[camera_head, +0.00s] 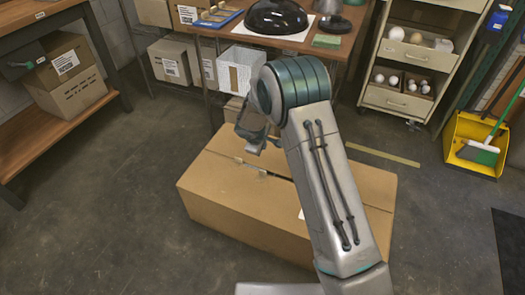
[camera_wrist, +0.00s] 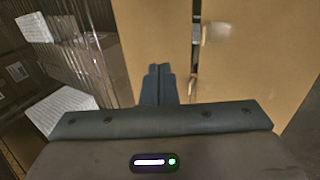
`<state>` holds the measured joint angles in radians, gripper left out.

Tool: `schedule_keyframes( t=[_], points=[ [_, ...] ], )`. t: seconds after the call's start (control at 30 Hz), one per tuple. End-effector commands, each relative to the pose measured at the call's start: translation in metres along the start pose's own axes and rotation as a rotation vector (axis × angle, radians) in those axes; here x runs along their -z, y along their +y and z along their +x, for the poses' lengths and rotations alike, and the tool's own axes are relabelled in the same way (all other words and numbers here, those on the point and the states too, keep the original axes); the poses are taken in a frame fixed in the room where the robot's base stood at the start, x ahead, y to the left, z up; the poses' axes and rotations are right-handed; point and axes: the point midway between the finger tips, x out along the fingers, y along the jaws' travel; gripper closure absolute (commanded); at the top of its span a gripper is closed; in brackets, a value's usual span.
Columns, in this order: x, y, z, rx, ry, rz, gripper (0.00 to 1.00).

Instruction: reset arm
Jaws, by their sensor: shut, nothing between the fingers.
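My gripper shows in the wrist view (camera_wrist: 159,84) with its two dark fingers together and nothing between them. In the head view my gripper (camera_head: 254,140) is beyond the bend of my arm, over the far part of a large closed cardboard box (camera_head: 235,205), and is partly hidden by my arm. The box also shows in the wrist view (camera_wrist: 250,60), with a seam and a piece of tape along its top. I cannot tell how far the fingers are above the box. The lamp parts on the table at the back include a black dome shade (camera_head: 277,16).
A wooden table (camera_head: 345,47) stands behind the box, with cartons (camera_head: 172,62) under it. A shelf cart (camera_head: 408,55) with bulbs is at the back right, beside a yellow dustpan (camera_head: 468,140). A wooden bench (camera_head: 50,130) is at left. Floor is clear at front left.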

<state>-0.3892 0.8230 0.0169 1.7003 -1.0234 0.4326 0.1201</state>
Motion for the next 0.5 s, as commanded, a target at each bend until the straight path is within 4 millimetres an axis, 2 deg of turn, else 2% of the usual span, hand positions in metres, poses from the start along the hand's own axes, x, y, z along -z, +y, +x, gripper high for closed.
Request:
schedule_keyframes(
  t=[0.1, 0.37, 0.47, 0.5],
  points=[
    [0.0, 0.005, -0.01, 0.001, 0.0, 0.0, 1.0],
    [-0.002, 0.01, -0.017, 0.0, -0.003, 0.006, 1.0],
    [-0.012, 0.024, -0.04, -0.002, -0.011, 0.042, 1.0],
    [-0.019, 0.032, -0.055, -0.002, -0.017, 0.067, 1.0]
  ],
)
